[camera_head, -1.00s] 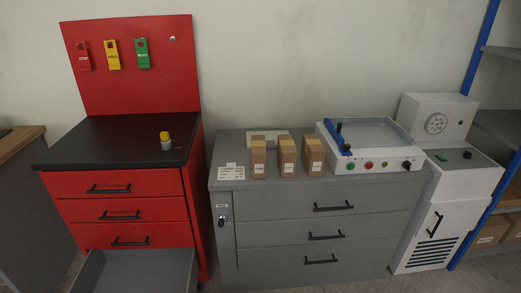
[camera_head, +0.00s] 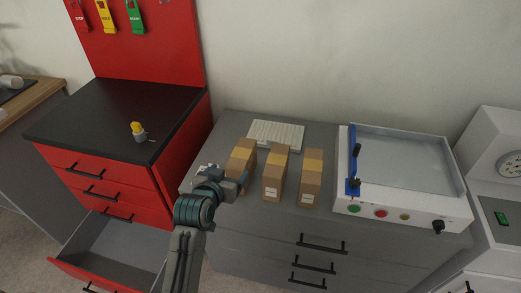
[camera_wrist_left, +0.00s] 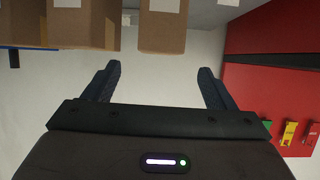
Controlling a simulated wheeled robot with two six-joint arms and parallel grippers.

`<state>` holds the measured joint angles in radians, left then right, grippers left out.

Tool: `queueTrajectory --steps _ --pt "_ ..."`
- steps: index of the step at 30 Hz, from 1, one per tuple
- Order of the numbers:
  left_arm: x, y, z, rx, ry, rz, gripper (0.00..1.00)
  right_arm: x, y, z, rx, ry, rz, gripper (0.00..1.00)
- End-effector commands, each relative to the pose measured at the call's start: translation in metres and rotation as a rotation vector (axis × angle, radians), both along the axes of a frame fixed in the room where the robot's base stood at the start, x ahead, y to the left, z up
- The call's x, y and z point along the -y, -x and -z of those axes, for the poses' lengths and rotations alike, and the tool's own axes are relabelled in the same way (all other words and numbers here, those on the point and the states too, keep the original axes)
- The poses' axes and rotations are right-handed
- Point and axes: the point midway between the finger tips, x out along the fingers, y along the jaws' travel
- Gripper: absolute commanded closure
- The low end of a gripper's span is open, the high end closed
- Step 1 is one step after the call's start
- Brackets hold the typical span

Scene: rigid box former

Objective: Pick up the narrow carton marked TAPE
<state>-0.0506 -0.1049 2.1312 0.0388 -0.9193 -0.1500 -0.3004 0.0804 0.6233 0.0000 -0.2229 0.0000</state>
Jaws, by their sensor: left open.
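Three narrow brown cartons stand upright in a row on the grey cabinet: a left one (camera_head: 241,160), a middle one (camera_head: 277,175) and a right one (camera_head: 311,178). Each has a lighter tape band; small white labels show on the middle and right ones. The print is too small to read, so I cannot tell which is marked TAPE. My left gripper (camera_head: 237,182) is at the front of the left carton, partly covering its lower part. In the left wrist view the gripper (camera_wrist_left: 158,85) is open and empty, with a carton (camera_wrist_left: 162,33) beyond the fingertips.
A white keyboard-like panel (camera_head: 276,134) lies behind the cartons. A white machine with a tray and blue bar (camera_head: 399,170) stands to their right. A red cabinet (camera_head: 120,178) with a black top and an open lower drawer (camera_head: 108,250) stands left.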

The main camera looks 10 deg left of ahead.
Motion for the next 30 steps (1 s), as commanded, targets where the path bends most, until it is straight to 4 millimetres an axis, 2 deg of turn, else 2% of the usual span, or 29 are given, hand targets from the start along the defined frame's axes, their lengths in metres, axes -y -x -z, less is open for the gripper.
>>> queueTrajectory --steps 2,9,17,23,30 --pt "0.0 -0.004 -0.007 0.01 0.0 0.0 0.22 -0.001 0.002 -0.002 -0.001 -0.001 0.001 0.7" --pt "0.003 -0.039 0.007 0.01 -0.001 0.001 0.22 -0.001 0.001 -0.009 0.0 -0.001 0.0 0.7" --pt "0.005 -0.057 0.014 0.01 0.0 0.0 0.22 0.0 0.0 -0.015 0.0 0.0 0.0 0.7" --pt "0.01 -0.082 0.021 0.009 0.0 0.001 0.22 0.0 0.001 -0.029 0.0 -0.001 0.0 0.7" --pt "0.011 -0.099 0.031 0.011 0.0 0.0 0.22 -0.001 0.001 -0.031 -0.001 -0.001 0.0 0.7"
